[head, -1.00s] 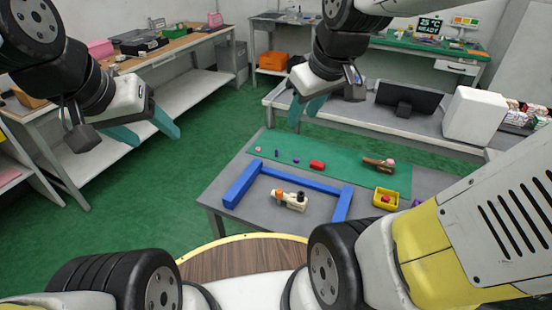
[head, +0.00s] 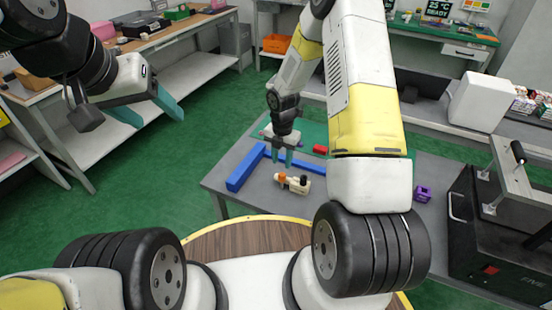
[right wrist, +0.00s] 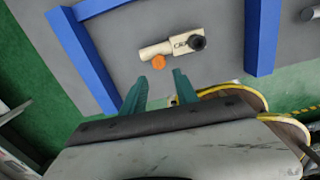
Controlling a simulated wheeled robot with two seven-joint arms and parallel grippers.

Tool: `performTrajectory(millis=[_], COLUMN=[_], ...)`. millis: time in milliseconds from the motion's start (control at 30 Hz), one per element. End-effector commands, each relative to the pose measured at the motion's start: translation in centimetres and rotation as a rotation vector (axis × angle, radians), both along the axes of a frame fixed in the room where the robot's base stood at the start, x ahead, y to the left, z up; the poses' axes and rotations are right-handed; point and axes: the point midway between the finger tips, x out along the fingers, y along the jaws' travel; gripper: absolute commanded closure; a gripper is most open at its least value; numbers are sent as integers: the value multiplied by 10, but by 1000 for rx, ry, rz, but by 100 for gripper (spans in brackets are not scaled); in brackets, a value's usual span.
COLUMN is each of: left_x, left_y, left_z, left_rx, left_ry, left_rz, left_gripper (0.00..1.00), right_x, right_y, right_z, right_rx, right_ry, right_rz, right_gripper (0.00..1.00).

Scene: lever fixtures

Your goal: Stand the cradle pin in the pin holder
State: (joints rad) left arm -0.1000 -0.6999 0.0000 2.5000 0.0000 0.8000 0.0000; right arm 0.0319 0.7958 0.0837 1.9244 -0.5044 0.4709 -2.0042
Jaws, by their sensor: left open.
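A cream fixture (head: 293,184) with an orange piece and a black knob lies on the grey table; lettering starting "CRA" shows on it in the right wrist view (right wrist: 180,44). I cannot tell a separate cradle pin for certain. A small purple part (head: 423,193) stands at the table's right; I cannot tell whether it is the pin holder. My right gripper (head: 283,160) is open and empty, above the table beside the cream fixture; its two fingers show in the right wrist view (right wrist: 160,92). My left gripper (head: 160,118) is open and empty, off to the left, away from the table.
A blue frame (head: 244,168) borders the cream fixture; its bars show in the right wrist view (right wrist: 262,40). A red block (head: 320,149) lies on the green mat behind. My right arm hides much of the mat. A black machine (head: 495,235) stands at the right.

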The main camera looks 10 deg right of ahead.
Motion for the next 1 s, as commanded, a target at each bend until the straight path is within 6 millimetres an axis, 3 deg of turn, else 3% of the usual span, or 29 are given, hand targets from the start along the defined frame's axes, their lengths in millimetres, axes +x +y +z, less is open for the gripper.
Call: performTrajectory(millis=[633,967,1000], left_x=[0,0,0], left_y=[0,0,0], left_z=[0,0,0], left_rx=[0,0,0], left_ry=[0,0,0], left_rz=[0,0,0], left_gripper=[39,39,39], right_x=[4,4,4], right_y=[-2,-3,-3], right_z=[-81,-87,-87], right_rx=[1,1,1], right_ry=[10,8,8], right_rz=[41,39,39], right_gripper=[64,64,72])
